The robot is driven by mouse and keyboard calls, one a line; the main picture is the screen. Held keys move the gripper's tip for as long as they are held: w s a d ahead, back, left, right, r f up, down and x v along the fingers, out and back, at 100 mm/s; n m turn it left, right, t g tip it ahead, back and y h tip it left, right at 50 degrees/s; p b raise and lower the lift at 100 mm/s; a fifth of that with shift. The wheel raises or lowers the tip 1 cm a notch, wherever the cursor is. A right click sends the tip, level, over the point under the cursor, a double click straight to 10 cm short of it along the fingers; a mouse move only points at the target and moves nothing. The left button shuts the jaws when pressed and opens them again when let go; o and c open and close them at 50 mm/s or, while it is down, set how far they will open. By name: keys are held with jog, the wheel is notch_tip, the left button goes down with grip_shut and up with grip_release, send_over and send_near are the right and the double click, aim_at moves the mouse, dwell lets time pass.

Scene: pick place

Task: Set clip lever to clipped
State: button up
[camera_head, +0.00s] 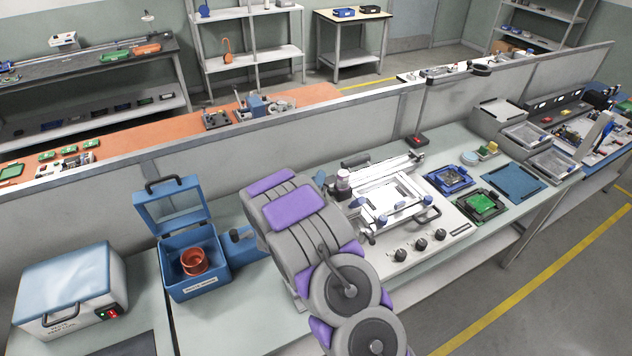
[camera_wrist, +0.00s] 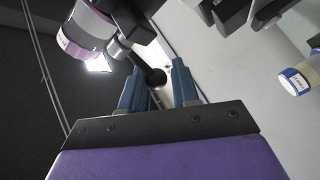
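My gripper (camera_wrist: 157,86) shows in the wrist view with two blue fingers standing apart. A dark lever with a round black knob (camera_wrist: 155,77) appears between or just beyond the fingertips; I cannot tell whether they touch it. It may be the clip lever, and its setting is not clear. A white cylinder with a purple band (camera_wrist: 88,30) is at upper left of the wrist view. In the head view, a white fixture (camera_head: 377,218) with a frame and blue knobs stands on the bench. My arm covers its left side, and my fingertips cannot be made out there.
A blue open box (camera_head: 195,265) with a copper-coloured coil and a white case (camera_head: 68,290) stand left of my arm. A blue tray (camera_head: 450,180) and a black tray with a green board (camera_head: 484,204) lie right of the fixture. A grey partition (camera_head: 290,125) runs behind.

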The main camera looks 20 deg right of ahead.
jog(key=shift+s+d+f, duration=0.1)
jog(key=shift+d+f, duration=0.05)
jog(key=shift+d, duration=0.25)
grip_shut()
jog(key=shift+a+g+h+p, duration=0.2)
jog(key=shift+g+h+p, duration=0.1)
jog(key=shift+h+p, duration=0.15)
jog(key=shift+d+m+g+h+p, duration=0.15)
jog(key=shift+m+g+h+p, duration=0.2)
jog(key=shift+m+g+p, duration=0.35)
jog(key=m+g+h+p, duration=0.1)
jog(key=g, duration=0.1)
jog(key=d+m+g+h+p, duration=0.1)
jog(key=m+g+p, duration=0.1)
jog(key=w+d+m+g+h+p, duration=0.1)
jog(key=m+g+h, duration=0.1)
jog(key=g, duration=0.1)
jog(key=shift+f, duration=0.1)
jog(key=shift+d+m+g, duration=0.15)
jog(key=shift+m+g, duration=0.15)
jog(key=shift+g, duration=0.1)
